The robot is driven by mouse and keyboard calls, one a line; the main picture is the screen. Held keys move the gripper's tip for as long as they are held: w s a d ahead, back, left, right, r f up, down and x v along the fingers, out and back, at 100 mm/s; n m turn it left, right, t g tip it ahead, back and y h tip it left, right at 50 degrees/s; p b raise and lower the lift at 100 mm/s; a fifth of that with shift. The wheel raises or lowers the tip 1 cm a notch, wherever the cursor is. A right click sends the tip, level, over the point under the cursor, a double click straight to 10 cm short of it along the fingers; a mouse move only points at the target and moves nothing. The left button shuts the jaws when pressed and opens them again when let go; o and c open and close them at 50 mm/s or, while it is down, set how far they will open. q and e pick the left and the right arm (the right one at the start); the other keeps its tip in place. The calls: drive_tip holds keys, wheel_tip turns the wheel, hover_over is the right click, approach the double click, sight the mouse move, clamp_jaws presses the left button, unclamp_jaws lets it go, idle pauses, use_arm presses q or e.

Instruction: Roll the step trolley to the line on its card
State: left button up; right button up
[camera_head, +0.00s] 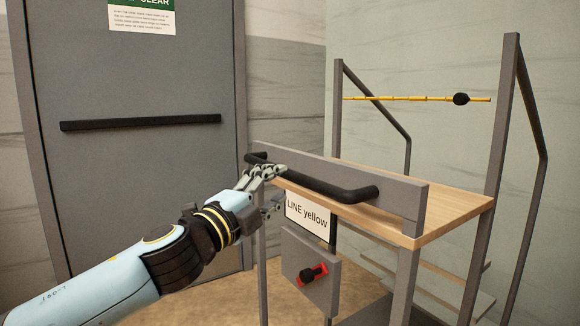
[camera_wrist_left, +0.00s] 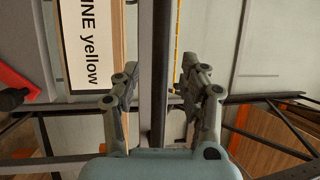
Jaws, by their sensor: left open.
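The step trolley has a grey frame, a wooden top (camera_head: 440,207) and a black push handle (camera_head: 340,192) on its near side. Its card (camera_head: 307,215) reads "LINE yellow" and hangs below the handle; it also shows in the left wrist view (camera_wrist_left: 90,45). My left gripper (camera_head: 274,190) is open at the left part of the handle. In the left wrist view the dark handle bar (camera_wrist_left: 158,70) runs between the two open fingers (camera_wrist_left: 160,90). I cannot tell whether they touch it. My right gripper is out of view.
A grey panel with a red and black lever (camera_head: 313,273) is on the trolley's near side. A grey door (camera_head: 140,180) with a black bar stands at left. Brown floor shows below.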

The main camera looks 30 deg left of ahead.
sight(286, 178)
use_arm(q)
drive_tip(key=w+p, duration=0.1)
drive_tip(key=w, duration=0.1)
drive_tip(key=w+r+p, duration=0.1)
drive_tip(key=w, duration=0.1)
drive_tip(key=shift+w+r, duration=0.15)
drive_tip(key=shift+w, duration=0.6)
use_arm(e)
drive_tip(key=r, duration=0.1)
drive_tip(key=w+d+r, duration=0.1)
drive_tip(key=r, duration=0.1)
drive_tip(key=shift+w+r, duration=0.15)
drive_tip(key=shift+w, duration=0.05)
use_arm(q)
drive_tip(key=c, duration=0.9)
drive_tip(key=shift+f, duration=0.2)
clamp_jaws()
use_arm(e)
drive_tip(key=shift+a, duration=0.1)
